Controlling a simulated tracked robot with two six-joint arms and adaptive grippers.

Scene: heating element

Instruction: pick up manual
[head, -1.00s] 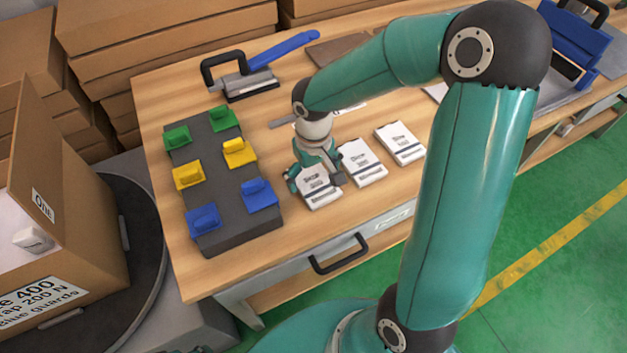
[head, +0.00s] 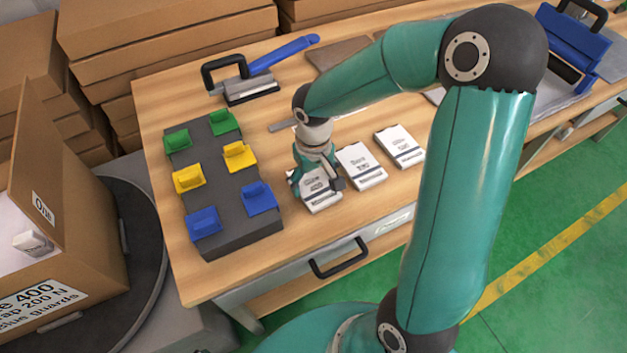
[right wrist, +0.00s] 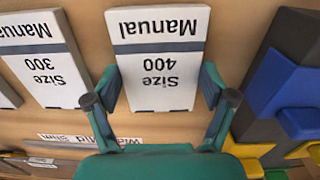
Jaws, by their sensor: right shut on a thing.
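Three white manuals lie in a row on the wooden table. The leftmost in the head view (head: 320,191) is under my right gripper (head: 317,185). In the right wrist view this manual (right wrist: 160,55) reads "Manual Size 400", and my right gripper's fingers (right wrist: 160,98) are at its two long sides, shut on it. The third manual (head: 400,147) lies to the right. My left gripper is not in view.
A dark grey block (head: 222,170) with green, yellow and blue pieces stands left of the manuals. A blue-handled tool (head: 262,72) lies behind. An open cardboard box (head: 85,220) stands at the left on a dark round platform. A drawer handle (head: 340,258) is at the table front.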

